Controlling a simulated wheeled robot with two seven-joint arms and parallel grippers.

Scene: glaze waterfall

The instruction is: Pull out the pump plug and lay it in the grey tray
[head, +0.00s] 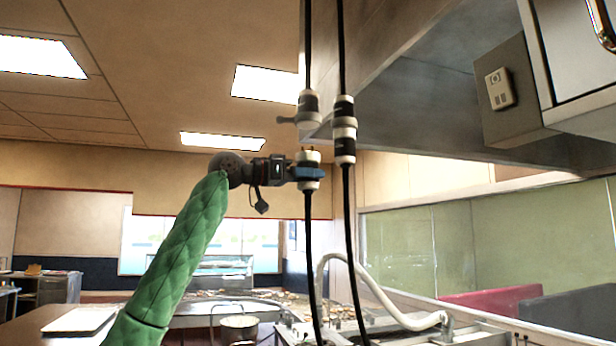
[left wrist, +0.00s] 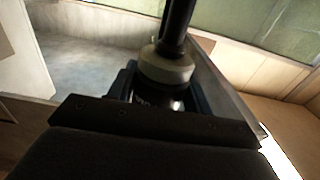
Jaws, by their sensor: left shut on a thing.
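My left gripper (head: 306,172) is shut on a black and white plug (head: 308,157), with small pins on its top and a black cable hanging below. The plug is upright and apart from the hanging socket (head: 308,108) just above it. In the left wrist view the plug (left wrist: 166,68) sits between the fingers, partly hidden by the gripper body. A pale grey flat tray (head: 80,321) lies on the brown counter at lower left, partly cut off by my green arm. My right gripper is not in view.
A second plug and socket pair (head: 344,130) is joined on a black cable close to the right of the held plug. A white curved pipe (head: 375,300) rises at lower right. A hood (head: 440,110) hangs at upper right. The air left of the plug is open.

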